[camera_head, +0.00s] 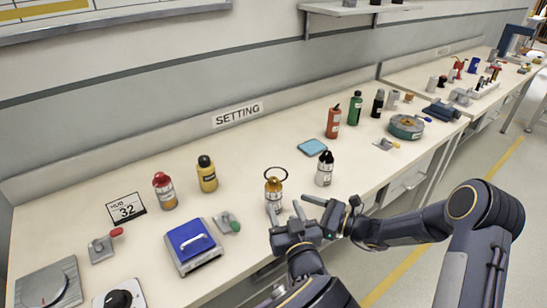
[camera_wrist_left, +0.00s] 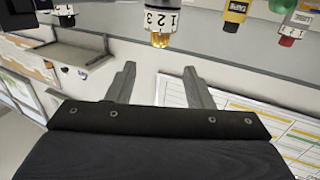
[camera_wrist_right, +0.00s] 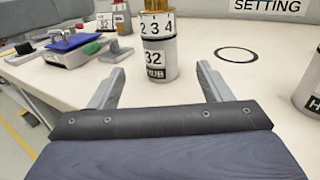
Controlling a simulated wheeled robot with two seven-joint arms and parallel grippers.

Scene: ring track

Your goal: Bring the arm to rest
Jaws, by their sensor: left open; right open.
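My left gripper (camera_head: 286,210) is at the table's front edge in the head view, its arm rising from the bottom. Its two fingers are apart and empty in the left wrist view (camera_wrist_left: 158,75), which looks upside down. My right gripper (camera_head: 328,203) is close beside it, its arm coming in from the right. Its fingers are spread in the right wrist view (camera_wrist_right: 158,75) with nothing gripped. The gold-topped bottle (camera_head: 273,187) stands upright just beyond the grippers. In the right wrist view this bottle (camera_wrist_right: 157,60), labelled 32 HUB, appears ahead between the fingers.
A thin black ring (camera_wrist_right: 237,55) lies flat on the tabletop (camera_head: 110,180) behind the bottle. A white black-capped bottle (camera_head: 325,168) stands to the right. The blue-topped scale (camera_head: 192,243) and red-handled clamp (camera_head: 102,248) are left. Open floor (camera_head: 400,270) lies in front.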

